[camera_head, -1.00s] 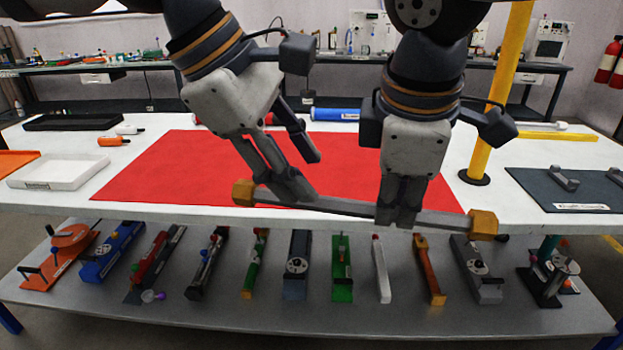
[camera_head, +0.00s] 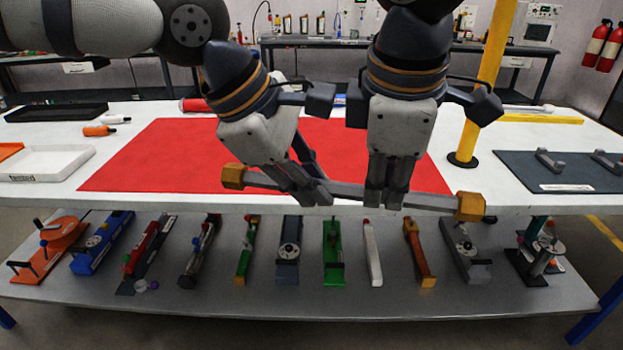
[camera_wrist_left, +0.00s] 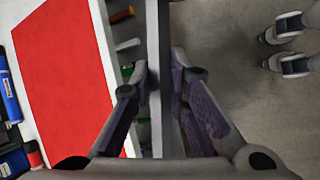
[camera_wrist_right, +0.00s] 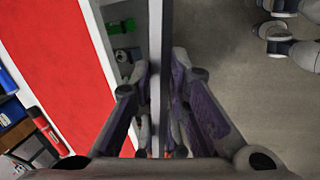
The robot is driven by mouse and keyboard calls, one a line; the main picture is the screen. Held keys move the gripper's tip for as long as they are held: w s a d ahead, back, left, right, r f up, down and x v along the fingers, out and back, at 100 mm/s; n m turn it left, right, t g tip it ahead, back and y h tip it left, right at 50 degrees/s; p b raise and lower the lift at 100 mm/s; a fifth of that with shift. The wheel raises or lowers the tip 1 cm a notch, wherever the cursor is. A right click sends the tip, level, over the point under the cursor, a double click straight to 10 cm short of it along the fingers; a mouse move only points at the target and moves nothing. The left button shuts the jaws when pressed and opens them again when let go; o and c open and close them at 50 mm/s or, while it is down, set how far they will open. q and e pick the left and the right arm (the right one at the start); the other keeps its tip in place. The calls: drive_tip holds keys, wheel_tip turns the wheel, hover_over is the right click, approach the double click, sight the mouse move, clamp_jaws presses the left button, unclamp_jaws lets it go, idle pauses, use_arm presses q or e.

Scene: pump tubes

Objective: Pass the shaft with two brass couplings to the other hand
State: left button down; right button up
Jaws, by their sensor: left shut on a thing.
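The grey shaft (camera_head: 346,192) is level near the table's front edge, with a brass coupling (camera_head: 233,177) at its left end and another brass coupling (camera_head: 470,206) at its right end. My left gripper (camera_head: 312,198) is shut on the shaft left of its middle; the left wrist view shows the shaft (camera_wrist_left: 154,40) between the fingers. My right gripper (camera_head: 387,203) has its fingers on either side of the shaft right of its middle. The right wrist view shows the shaft (camera_wrist_right: 159,40) between them, but not clearly whether they touch it.
A red mat (camera_head: 150,160) covers the table's middle. A white tray (camera_head: 45,178) lies at left, a dark board with grey holders (camera_head: 555,182) at right. A yellow post (camera_head: 480,100) stands close behind my right gripper. Several tools lie on the lower shelf (camera_head: 330,300).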

drive_tip(key=o, duration=0.5)
drive_tip(key=shift+c, duration=0.2)
drive_tip(key=shift+r, duration=0.15)
